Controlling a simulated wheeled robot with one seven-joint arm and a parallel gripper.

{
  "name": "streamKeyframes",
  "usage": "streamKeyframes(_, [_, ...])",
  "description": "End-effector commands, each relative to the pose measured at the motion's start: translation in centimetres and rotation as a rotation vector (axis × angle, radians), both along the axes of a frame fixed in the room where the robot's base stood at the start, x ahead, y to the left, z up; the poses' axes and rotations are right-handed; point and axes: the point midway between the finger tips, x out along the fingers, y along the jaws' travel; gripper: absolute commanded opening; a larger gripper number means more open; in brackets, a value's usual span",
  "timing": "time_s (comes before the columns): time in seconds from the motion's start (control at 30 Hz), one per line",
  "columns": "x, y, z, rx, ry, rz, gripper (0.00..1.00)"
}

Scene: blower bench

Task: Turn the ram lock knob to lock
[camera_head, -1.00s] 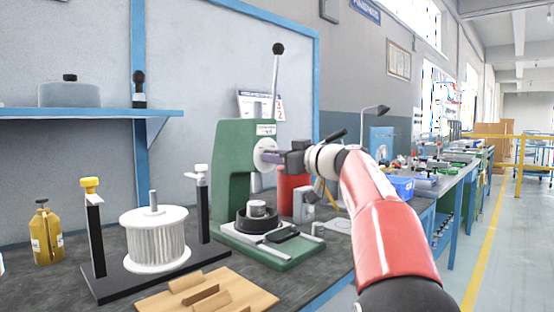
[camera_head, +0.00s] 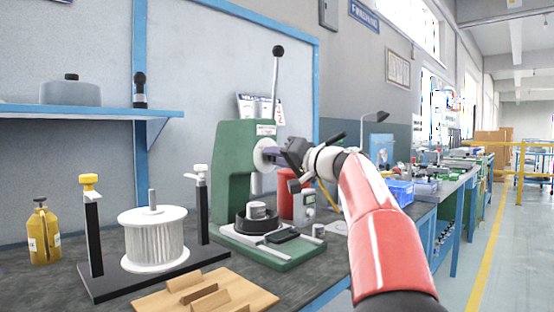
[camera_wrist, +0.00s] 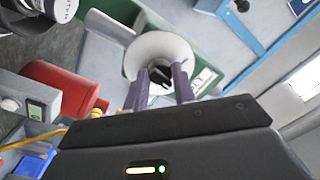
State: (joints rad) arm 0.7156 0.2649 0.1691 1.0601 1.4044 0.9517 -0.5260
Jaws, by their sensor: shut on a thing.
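The green arbor press (camera_head: 233,165) stands on the bench with its lever and black ball upright. The ram lock knob shows as a pale round flange (camera_head: 264,154) on the press's right side. In the wrist view the white ring of the knob (camera_wrist: 147,47) faces me. My gripper (camera_head: 275,154) reaches it from the right. In the wrist view its two purple-grey fingers (camera_wrist: 160,88) are shut on the dark middle part of the knob, which they largely hide. The gripper body is tilted about its axis.
A red cylinder (camera_head: 287,190) and a small grey meter (camera_head: 304,206) stand close under my wrist. A white pleated rotor (camera_head: 154,238) on a black stand, a yellow bottle (camera_head: 44,232) and a wooden block rack (camera_head: 206,294) are at the left front.

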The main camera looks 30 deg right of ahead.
Motion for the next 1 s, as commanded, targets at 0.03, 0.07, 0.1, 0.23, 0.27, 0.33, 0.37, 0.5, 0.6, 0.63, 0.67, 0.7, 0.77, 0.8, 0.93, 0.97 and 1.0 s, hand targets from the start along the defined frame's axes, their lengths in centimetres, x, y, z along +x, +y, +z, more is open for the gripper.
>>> streamKeyframes(0.03, [-0.01,0.04,-0.01,0.04,0.015,0.0,0.03])
streamKeyframes(0.07, [0.0,0.04,-0.01,0.067,0.025,0.001,0.03])
streamKeyframes(0.1, [0.0,0.04,-0.01,0.102,0.038,0.0,0.03])
streamKeyframes(0.23, [0.01,0.03,-0.01,0.213,0.079,0.0,0.03])
streamKeyframes(0.27, [0.01,0.03,-0.01,0.239,0.088,0.0,0.03])
streamKeyframes(0.33, [0.01,0.03,-0.01,0.292,0.107,-0.001,0.03])
streamKeyframes(0.37, [0.0,0.03,0.0,0.313,0.114,-0.001,0.03])
streamKeyframes(0.5, [-0.02,0.02,0.0,0.404,0.148,-0.001,0.03])
streamKeyframes(0.6, [-0.02,0.02,-0.03,0.454,0.166,-0.001,0.03])
streamKeyframes(0.63, [-0.03,0.03,-0.04,0.468,0.171,-0.001,0.03])
streamKeyframes(0.67, [-0.02,0.03,-0.04,0.479,0.175,-0.001,0.03])
streamKeyframes(0.7, [-0.02,0.04,-0.03,0.494,0.181,-0.001,0.03])
streamKeyframes(0.77, [-0.02,0.04,-0.03,0.512,0.186,-0.001,0.03])
streamKeyframes(0.8, [-0.02,0.04,-0.03,0.522,0.191,-0.001,0.03])
streamKeyframes(0.93, [-0.03,0.04,-0.05,0.544,0.198,-0.001,0.03])
streamKeyframes(0.97, [-0.02,0.04,-0.06,0.548,0.199,-0.001,0.03])
streamKeyframes(1.0, [-0.02,0.03,-0.06,0.551,0.2,-0.001,0.03])
